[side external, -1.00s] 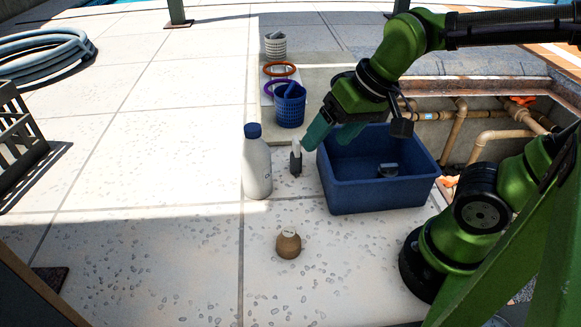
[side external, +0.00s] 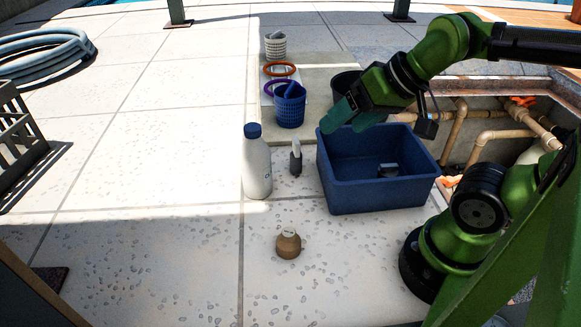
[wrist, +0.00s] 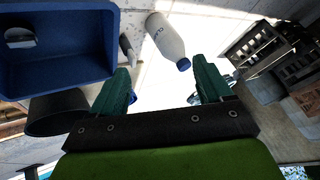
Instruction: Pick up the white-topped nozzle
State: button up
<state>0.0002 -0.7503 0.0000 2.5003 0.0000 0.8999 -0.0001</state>
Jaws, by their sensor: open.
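A small upright piece with a white top and dark grey lower part (side external: 296,159) stands on the paving between the white bottle and the blue bin; it looks like the white-topped nozzle. It also shows in the wrist view (wrist: 127,48), beyond the left finger. My gripper (side external: 344,120) is open and empty, its teal fingers above the back left edge of the blue bin, up and to the right of the nozzle. In the wrist view the fingers (wrist: 160,72) are wide apart with nothing between them.
The white bottle with a blue cap (side external: 257,170) stands close left of the nozzle. The blue bin (side external: 372,198) at right holds a small grey piece (side external: 388,170). A brown round object (side external: 288,245) lies in front. A blue basket (side external: 290,107) stands behind.

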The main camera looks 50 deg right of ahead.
jog(key=shift+c, duration=0.3)
jog(key=c, duration=0.6)
jog(key=shift+o, duration=0.2)
jog(key=m+g+h, duration=0.2)
jog(key=m+g, duration=0.2)
jog(key=g, duration=0.3)
send_over(296, 139)
jog(key=f, duration=1.2)
jog(key=shift+a, duration=0.25)
jog(key=shift+d+f, duration=0.2)
jog(key=shift+f, duration=2.4)
